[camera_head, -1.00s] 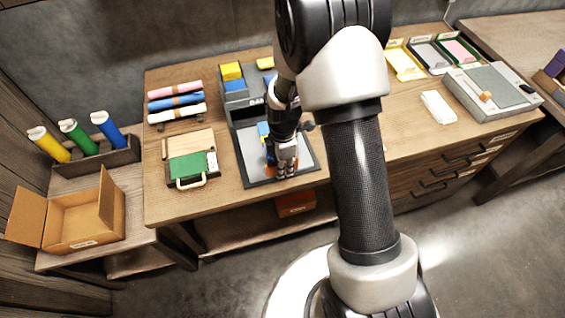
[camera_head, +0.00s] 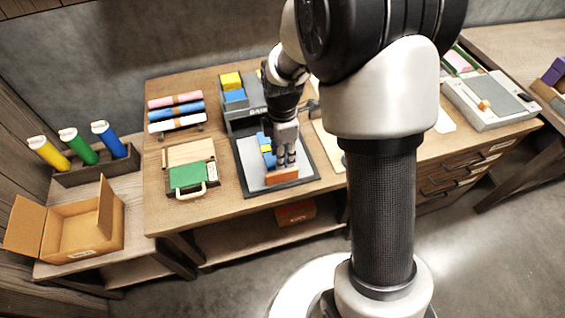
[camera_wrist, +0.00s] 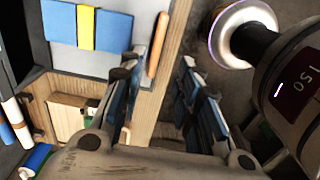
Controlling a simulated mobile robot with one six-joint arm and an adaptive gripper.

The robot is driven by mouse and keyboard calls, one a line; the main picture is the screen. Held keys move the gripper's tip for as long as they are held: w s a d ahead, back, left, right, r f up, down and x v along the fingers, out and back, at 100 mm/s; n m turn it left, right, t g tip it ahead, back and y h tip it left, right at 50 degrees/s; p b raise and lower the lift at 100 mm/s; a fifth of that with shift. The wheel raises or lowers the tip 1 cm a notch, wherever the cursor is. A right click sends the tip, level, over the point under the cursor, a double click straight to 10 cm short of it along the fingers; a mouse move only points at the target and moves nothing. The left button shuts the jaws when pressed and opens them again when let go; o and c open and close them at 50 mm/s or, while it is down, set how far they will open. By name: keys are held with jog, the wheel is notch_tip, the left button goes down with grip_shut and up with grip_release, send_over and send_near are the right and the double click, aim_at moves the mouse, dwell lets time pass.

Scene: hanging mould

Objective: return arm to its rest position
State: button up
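My gripper (camera_head: 286,160) points down over the grey mat (camera_head: 250,175) on the workbench. In the wrist view my gripper (camera_wrist: 172,65) has its two fingers apart, with only the wooden bench edge and floor seen between them. It is open and empty. A blue block with a yellow band (camera_head: 267,150) lies on the mat, left of the fingers; it also shows in the wrist view (camera_wrist: 65,22). An orange piece (camera_head: 282,176) lies at the mat's front edge, below the fingers in the head view, apart from them in the wrist view (camera_wrist: 157,45).
A grey bin (camera_head: 243,118) with yellow and blue blocks stands behind the mat. A green-and-wood case (camera_head: 188,174) and rolls on a rack (camera_head: 176,110) lie to the left. A grey machine (camera_head: 490,102) stands at right. An open cardboard box (camera_head: 80,228) sits at far left.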

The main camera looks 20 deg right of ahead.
jog(key=shift+r, duration=0.75)
jog(key=s+r+m+t, duration=0.2)
jog(key=s+r+m, duration=0.55)
jog(key=r, duration=0.55)
jog(key=s+r+m+t, duration=0.1)
jog(key=s+r+m, duration=0.1)
jog(key=s+m, duration=0.3)
jog(key=s+r+m+t, duration=0.1)
jog(key=s+r+m, duration=0.2)
jog(key=s+m, duration=0.2)
jog(key=s, duration=0.3)
jog(key=shift+s+r+t, duration=0.3)
jog(key=shift+s, duration=0.1)
